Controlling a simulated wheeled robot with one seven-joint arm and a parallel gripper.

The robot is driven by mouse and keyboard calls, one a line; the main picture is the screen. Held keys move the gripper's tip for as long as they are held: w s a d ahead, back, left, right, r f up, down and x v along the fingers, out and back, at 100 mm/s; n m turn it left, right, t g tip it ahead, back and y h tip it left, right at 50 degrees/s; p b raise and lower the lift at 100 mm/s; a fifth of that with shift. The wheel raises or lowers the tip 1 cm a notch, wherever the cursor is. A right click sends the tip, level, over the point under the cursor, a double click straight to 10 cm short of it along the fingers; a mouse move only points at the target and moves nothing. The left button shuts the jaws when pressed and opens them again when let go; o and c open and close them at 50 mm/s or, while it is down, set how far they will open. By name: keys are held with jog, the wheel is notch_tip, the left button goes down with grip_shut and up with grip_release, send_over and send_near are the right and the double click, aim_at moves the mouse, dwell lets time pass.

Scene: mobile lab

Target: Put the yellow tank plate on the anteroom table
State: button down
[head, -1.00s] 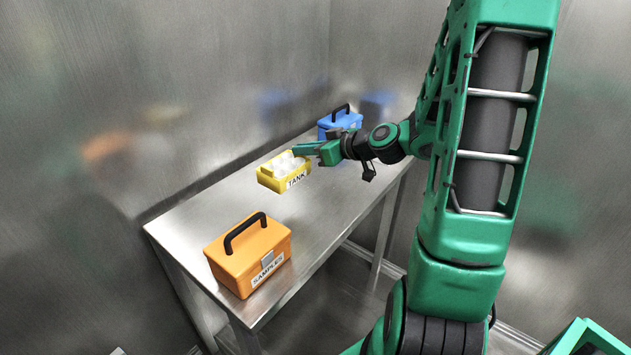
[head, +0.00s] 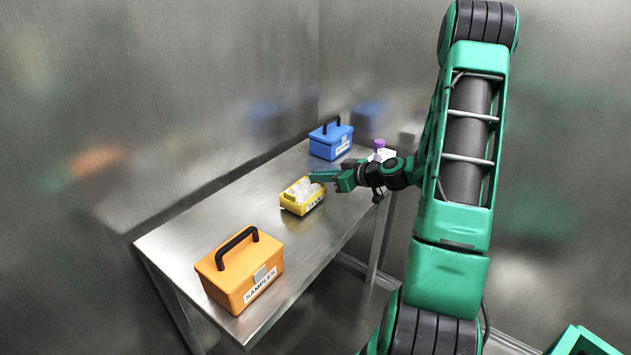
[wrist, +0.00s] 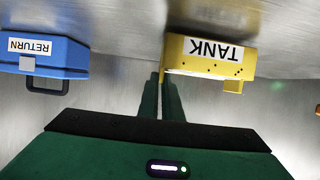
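The yellow tank plate (head: 303,206) is an open box labelled TANK with pale round lumps inside. It is over the middle of the anteroom table (head: 190,243), level or nearly so.
An orange SAMPLES box (head: 238,275) stands at the table's near end. A blue RETURN box (head: 330,140) stands at the far end, also in the wrist view (wrist: 42,58). A white, purple-topped item (head: 380,151) shows behind my wrist. Metal walls border the table.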

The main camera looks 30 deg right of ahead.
jog(key=shift+f, duration=0.35)
jog(key=c, duration=1.9)
grip_release()
jog(key=shift+f, duration=0.1)
jog(key=shift+c, duration=0.2)
